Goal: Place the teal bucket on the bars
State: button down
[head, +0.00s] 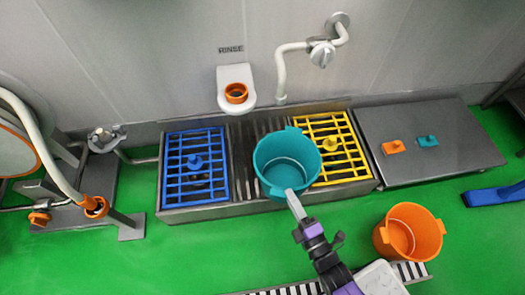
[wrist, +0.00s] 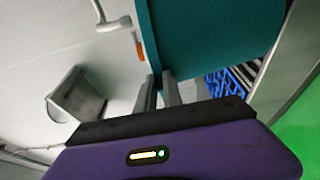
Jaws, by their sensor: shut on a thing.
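The teal bucket (head: 287,163) is open at the top and looks empty in the head view. My gripper (head: 292,199) is shut on its near side, and the bucket appears held above the metal stand. From the head view it covers part of the dark bars (head: 250,132) between the blue and yellow grids. In the wrist view the bucket's wall (wrist: 210,40) fills the upper middle, with my fingers (wrist: 162,92) pinched at its lower edge. The gap between bucket and bars cannot be judged exactly.
A blue grid (head: 176,196) lies left of the bars and a yellow grid (head: 343,165) right. A white spout holder (head: 222,86) and a bent pipe (head: 281,75) are on the wall behind. An orange bucket (head: 425,228) stands on the green floor. A steel table (head: 440,165) is at right.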

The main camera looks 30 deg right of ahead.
jog(key=b, duration=0.4)
send_near(262, 152)
jog(key=w+r, duration=0.1)
jog(key=w, duration=0.1)
jog(key=w+r, duration=0.1)
jog(key=w, duration=0.1)
jog(key=w+r, duration=0.2)
jog(key=shift+w+d+r, duration=0.1)
jog(key=shift+w, duration=0.1)
jog(key=shift+w+f, duration=0.15)
jog(key=shift+f, duration=0.15)
jog(key=shift+f+b, duration=1)
jog(key=shift+f, duration=0.55)
jog(key=shift+f, duration=0.15)
jog(key=c, duration=1.5)
grip_release()
